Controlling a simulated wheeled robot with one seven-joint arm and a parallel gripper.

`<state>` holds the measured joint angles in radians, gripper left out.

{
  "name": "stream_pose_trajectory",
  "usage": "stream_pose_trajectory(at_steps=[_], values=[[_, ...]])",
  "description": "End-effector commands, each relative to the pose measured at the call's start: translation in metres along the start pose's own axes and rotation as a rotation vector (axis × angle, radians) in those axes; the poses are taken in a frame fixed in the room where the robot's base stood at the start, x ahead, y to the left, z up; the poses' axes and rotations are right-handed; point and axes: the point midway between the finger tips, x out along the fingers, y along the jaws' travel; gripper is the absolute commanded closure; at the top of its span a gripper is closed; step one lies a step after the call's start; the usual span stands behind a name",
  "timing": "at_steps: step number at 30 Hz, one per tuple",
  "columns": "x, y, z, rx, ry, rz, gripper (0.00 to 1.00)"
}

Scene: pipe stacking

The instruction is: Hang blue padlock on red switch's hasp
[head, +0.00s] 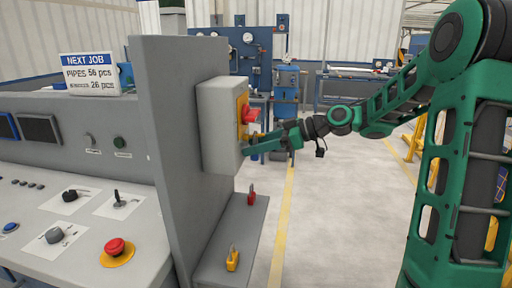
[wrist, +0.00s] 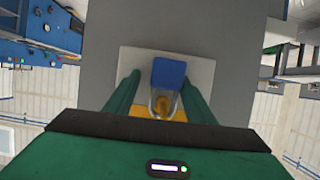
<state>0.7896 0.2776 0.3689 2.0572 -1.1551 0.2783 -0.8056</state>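The red switch (head: 250,115) sits on a yellow plate on the side of a light grey box (head: 215,125). A yellow piece, apparently its hasp (head: 259,136), sticks out below it. In the wrist view the blue padlock (wrist: 169,73) is between my fingers, its shackle (wrist: 165,104) overlapping the yellow hasp part (wrist: 158,112). I cannot tell whether the shackle passes through the hasp. My gripper (head: 262,147) is at the box; in the wrist view (wrist: 160,82) its fingers stand apart, with a gap beside the padlock. The padlock is hidden in the head view.
A red padlock (head: 251,198) and a yellow padlock (head: 232,261) are on the grey ledge (head: 222,236) below the box. The grey upright panel (head: 172,110) and the control console (head: 75,215) are at left.

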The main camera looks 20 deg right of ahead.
Motion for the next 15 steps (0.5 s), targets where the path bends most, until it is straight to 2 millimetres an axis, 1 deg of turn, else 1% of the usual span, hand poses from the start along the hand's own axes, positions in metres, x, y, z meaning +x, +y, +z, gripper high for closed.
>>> stream_pose_trajectory(at_steps=[1, 15], values=[[0.0093, -0.0124, -0.0002, 0.000, -0.003, -0.029, 0.42], [0.0076, -0.0152, -0.0009, -0.001, -0.003, -0.033, 0.42]])
